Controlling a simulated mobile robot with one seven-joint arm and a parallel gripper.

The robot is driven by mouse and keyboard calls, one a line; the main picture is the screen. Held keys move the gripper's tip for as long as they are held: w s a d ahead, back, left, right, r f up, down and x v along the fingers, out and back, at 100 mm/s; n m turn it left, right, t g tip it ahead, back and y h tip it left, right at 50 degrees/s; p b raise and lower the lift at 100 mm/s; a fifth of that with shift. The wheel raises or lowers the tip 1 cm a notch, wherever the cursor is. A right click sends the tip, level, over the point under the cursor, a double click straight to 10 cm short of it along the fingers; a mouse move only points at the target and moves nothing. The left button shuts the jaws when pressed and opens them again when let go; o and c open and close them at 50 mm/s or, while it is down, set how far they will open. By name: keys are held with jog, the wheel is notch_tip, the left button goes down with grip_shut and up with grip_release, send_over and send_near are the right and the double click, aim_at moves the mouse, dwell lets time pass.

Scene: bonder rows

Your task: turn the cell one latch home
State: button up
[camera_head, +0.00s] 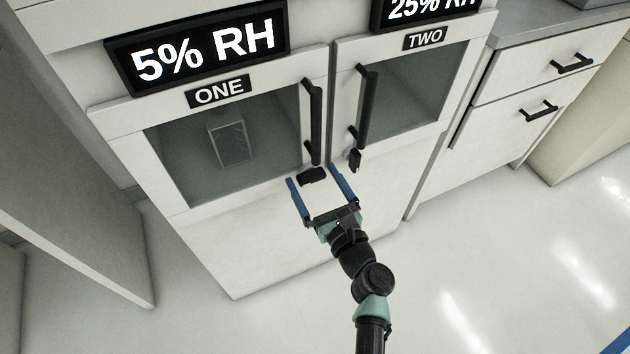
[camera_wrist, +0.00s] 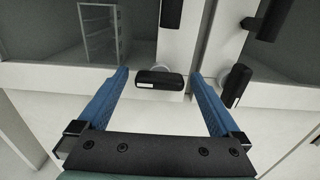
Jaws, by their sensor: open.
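The cell one door (camera_head: 228,138) is closed, with a dark window and a label reading ONE. Its latch (camera_head: 312,175) is a small black handle below the door's vertical bar handle, lying roughly crosswise. In the wrist view the latch (camera_wrist: 160,79) lies crosswise between the fingertips, on a pale round hub. My gripper (camera_head: 321,175) is open, with a blue finger on each side of the latch; it also shows in the wrist view (camera_wrist: 160,78). I see gaps between the latch and both fingers. Whether the fingertips reach past the latch is unclear.
The cell two latch (camera_head: 355,160) stands more upright, just right of my right finger; it also shows in the wrist view (camera_wrist: 236,85). Bar handles (camera_head: 312,122) and (camera_head: 367,105) rise above the latches. A drawer cabinet (camera_head: 540,85) stands right. The floor (camera_head: 480,260) is clear.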

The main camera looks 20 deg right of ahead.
jog(key=c, duration=1.3)
jog(key=shift+f+n, duration=0.1)
jog(key=shift+n, duration=0.2)
jog(key=n+b, duration=0.3)
jog(key=shift+a+f+n, duration=0.1)
jog(key=shift+n, duration=0.3)
jog(key=n+b, duration=0.3)
jog(key=n, duration=0.2)
jog(key=shift+a+f+b, duration=0.1)
jog(key=shift+b, duration=0.2)
jog(key=n+b, duration=0.3)
jog(key=n, duration=0.2)
jog(key=shift+n+b, duration=0.3)
jog(key=shift+b, duration=0.05)
jog(key=shift+n+b, duration=0.95)
jog(key=shift+n, duration=0.45)
